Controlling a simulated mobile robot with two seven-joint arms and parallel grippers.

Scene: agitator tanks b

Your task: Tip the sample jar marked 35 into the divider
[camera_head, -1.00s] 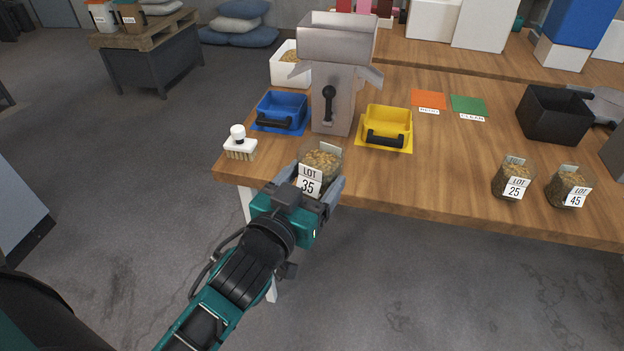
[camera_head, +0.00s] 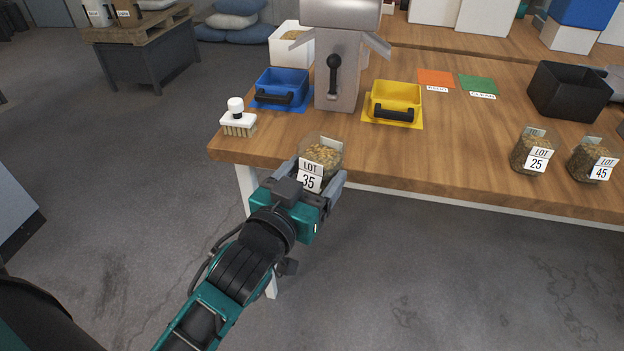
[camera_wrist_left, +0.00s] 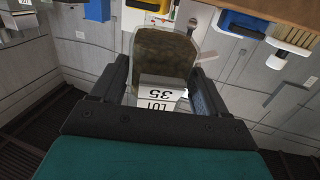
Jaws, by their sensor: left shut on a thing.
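The sample jar marked 35 (camera_head: 325,157) is a clear jar of brownish pieces with a white LOT 35 label. My left gripper (camera_head: 319,178) is shut on it at the table's front edge. In the left wrist view the jar (camera_wrist_left: 163,58) sits between the two fingers (camera_wrist_left: 158,92), its label upside down. The divider (camera_head: 337,75) is a grey metal box on a stand with a black lever, behind the jar; its top is cut off by the picture's edge. A blue tray (camera_head: 283,84) is left of it and a yellow tray (camera_head: 397,97) right. My right gripper is not in view.
A white brush (camera_head: 238,120) stands at the table's left corner. Jars marked 25 (camera_head: 528,154) and 45 (camera_head: 588,161) stand at the right. A black bin (camera_head: 569,92) is behind them. The table's front middle is clear.

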